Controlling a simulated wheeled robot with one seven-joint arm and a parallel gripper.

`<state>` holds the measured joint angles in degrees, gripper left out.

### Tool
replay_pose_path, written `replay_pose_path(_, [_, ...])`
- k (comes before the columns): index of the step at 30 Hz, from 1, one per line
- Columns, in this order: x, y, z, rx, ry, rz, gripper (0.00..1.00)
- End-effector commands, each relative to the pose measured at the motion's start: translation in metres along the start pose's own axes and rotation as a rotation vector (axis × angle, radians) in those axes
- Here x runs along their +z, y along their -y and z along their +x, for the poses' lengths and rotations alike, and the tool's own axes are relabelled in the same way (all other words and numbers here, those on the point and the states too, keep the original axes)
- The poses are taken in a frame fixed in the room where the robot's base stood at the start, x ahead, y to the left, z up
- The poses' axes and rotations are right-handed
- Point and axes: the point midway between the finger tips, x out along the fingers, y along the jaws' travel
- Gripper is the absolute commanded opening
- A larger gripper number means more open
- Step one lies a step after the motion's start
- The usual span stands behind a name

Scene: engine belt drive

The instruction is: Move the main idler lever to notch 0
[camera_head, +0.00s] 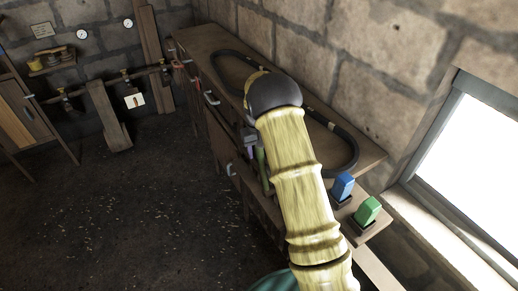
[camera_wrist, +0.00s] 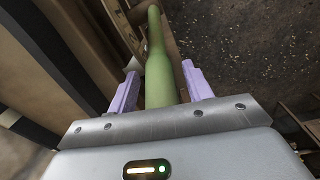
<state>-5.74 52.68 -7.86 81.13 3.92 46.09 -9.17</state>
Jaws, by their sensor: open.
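A long green handle (camera_wrist: 158,55), which looks like a lever grip, runs up the middle of the wrist view. My gripper (camera_wrist: 161,72) is open, with one purple finger on each side of this handle. A gap shows between the handle and each finger, so the jaws are around it but not closed on it. In the head view the green handle (camera_head: 263,168) shows beside the bench front, close to my gripper (camera_head: 250,143), partly hidden by my arm. I cannot read any notch marks or tell the lever's notch.
A wooden bench (camera_head: 205,40) along the stone wall carries a black belt loop (camera_head: 345,140). Blue (camera_head: 343,186) and green (camera_head: 368,210) blocks stand at its near end. The floor (camera_head: 140,215) at left is clear.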

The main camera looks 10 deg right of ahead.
Motion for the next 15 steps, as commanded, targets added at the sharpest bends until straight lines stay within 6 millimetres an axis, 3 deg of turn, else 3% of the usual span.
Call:
replay_pose_path(3, [-0.0001,0.0011,0.0000,0.000,0.000,-0.002,0.48])
replay_pose_path(10, [-0.0001,0.0010,-0.0003,0.000,0.000,-0.001,0.03])
replay_pose_path(15, [-0.0003,0.0013,-0.0006,0.000,-0.001,0.001,0.00])
